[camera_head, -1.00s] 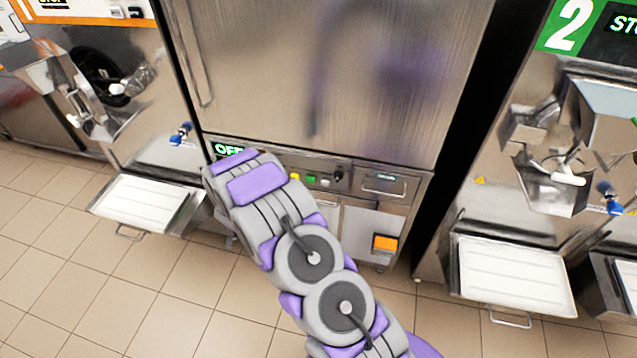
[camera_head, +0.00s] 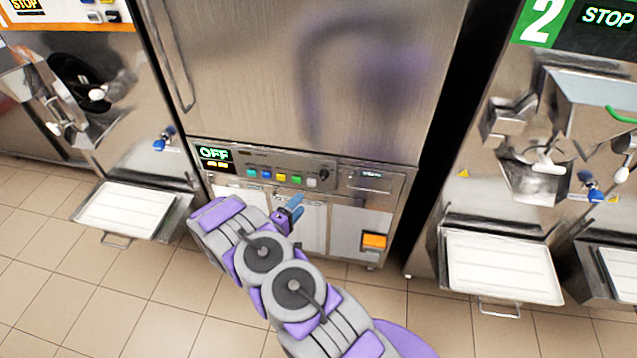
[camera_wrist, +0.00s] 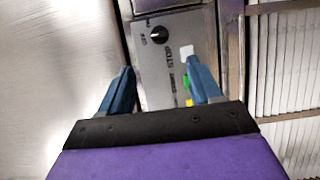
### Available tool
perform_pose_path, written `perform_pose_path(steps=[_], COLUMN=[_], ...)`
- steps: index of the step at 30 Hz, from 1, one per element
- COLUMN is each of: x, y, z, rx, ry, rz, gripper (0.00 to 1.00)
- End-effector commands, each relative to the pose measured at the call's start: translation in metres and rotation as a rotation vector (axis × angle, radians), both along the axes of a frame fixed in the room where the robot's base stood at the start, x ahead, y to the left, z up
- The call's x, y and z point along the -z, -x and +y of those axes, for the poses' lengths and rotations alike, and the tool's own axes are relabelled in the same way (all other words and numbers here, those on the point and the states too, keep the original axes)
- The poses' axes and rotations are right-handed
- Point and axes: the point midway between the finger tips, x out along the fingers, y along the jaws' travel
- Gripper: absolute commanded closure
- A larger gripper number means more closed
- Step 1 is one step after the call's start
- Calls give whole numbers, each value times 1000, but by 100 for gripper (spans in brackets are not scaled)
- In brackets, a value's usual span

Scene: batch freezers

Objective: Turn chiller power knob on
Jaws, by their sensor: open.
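The chiller (camera_head: 290,75) is the tall steel cabinet in the middle of the head view. Its control panel (camera_head: 232,171) has a display reading OFF, a row of coloured buttons and a dark power knob (camera_head: 324,174) at the right end. In the wrist view the black knob (camera_wrist: 160,35), with a white mark, sits on the grey panel beyond my fingertips. My gripper (camera_head: 297,208) is below the panel in the head view, apart from it. In the wrist view my gripper (camera_wrist: 166,80) has its two blue fingers spread, with nothing between them.
Steel machines with white trays stand to the left (camera_head: 130,208) and right (camera_head: 500,265) of the chiller. An orange switch (camera_head: 374,241) is low on the chiller's right. The tiled floor (camera_head: 60,290) in front is clear at the left.

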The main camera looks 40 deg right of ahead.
Motion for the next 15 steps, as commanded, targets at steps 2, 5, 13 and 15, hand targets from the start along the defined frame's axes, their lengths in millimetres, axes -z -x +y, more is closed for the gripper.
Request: perform_pose_path(steps=[2,5,13,15], x=[1,1,1,0], y=[-4,-9,-22,-26], z=[-14,-29,-72,-83], rx=[3,2,2,2], ry=[-1,0,1,1], rz=[-2,-3,-3,-4], gripper=[36,36,36,36])
